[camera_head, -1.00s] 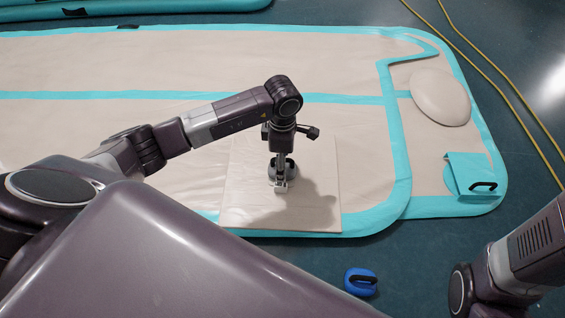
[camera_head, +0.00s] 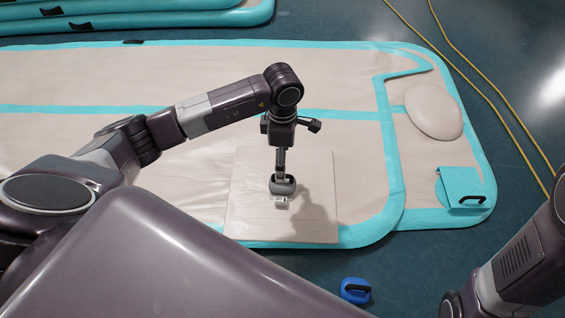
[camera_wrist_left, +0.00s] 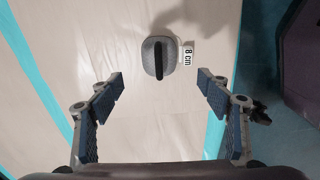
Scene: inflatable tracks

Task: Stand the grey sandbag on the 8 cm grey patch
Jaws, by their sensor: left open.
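The grey sandbag (camera_head: 288,187), rounded with a black handle on top, stands upright on a flat beige square panel (camera_head: 245,205). A white label reading "8 cm" (camera_wrist_left: 188,56) lies right beside it in the left wrist view, where the sandbag (camera_wrist_left: 150,62) is seen from above. I cannot make out the grey patch; it may be under the sandbag. My left gripper (camera_head: 281,165) is above the sandbag, pointing down. In the left wrist view its fingers (camera_wrist_left: 160,84) are wide apart and empty, clear of the handle. My right gripper is out of view.
The panel lies on a beige inflatable track with turquoise edges (camera_head: 375,228). A blue object with a black handle (camera_head: 355,290) sits on the floor in front. A beige oval cushion (camera_head: 433,111) and a turquoise piece with a black handle (camera_head: 462,184) lie at the right.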

